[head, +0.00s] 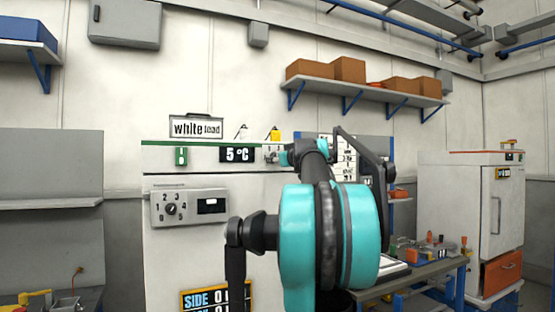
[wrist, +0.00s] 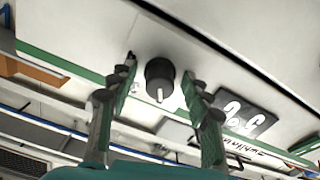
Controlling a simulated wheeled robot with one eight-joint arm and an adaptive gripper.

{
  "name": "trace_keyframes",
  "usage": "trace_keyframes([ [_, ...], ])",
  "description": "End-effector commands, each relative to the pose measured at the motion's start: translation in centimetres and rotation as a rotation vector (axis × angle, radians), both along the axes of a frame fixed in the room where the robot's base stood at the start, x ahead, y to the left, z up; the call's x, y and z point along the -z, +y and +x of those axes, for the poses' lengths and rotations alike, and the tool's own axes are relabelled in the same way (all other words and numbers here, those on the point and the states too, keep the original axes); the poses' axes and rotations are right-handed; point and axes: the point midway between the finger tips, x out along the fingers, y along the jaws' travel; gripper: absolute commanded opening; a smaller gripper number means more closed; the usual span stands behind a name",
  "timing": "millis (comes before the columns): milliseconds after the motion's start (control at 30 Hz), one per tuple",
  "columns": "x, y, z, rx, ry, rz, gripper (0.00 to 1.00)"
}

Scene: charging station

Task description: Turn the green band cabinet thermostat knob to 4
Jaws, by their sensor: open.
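The cabinet (head: 165,255) has a green band (head: 215,143) along its top edge; the band also shows in the wrist view (wrist: 62,64). A dark round knob (wrist: 158,70) with a white pointer mark is on the pale face in the wrist view. My gripper (wrist: 160,66) is open, with one finger on each side of the knob and visible gaps between. In the head view, my arm hides most of this spot. A display (head: 239,154) left of my gripper reads 5 °C. Lower down, a grey panel (head: 186,190) carries a dial (head: 171,209) numbered around its rim.
A green switch-like fitting (head: 181,156) is left of the display. A "white lead" sign (head: 196,127) stands on top. A shelf with brown boxes (head: 349,69) is above right. A workbench (head: 425,270) and a white cabinet (head: 455,200) are at right.

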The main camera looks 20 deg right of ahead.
Motion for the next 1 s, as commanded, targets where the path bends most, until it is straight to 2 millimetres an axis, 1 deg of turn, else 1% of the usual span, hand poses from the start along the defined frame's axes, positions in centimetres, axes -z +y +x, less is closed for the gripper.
trace_keyframes([
  [67,0.00,0.00,-0.01,0.000,0.000,0.000,0.49],
  [400,0.00,0.00,-0.03,0.000,0.000,0.000,0.07],
  [467,-0.01,0.00,-0.04,0.000,0.000,0.000,0.00],
  [767,-0.01,0.00,-0.04,0.000,0.001,0.035,0.00],
  [1000,-0.01,0.01,-0.04,0.000,0.006,0.168,0.00],
])
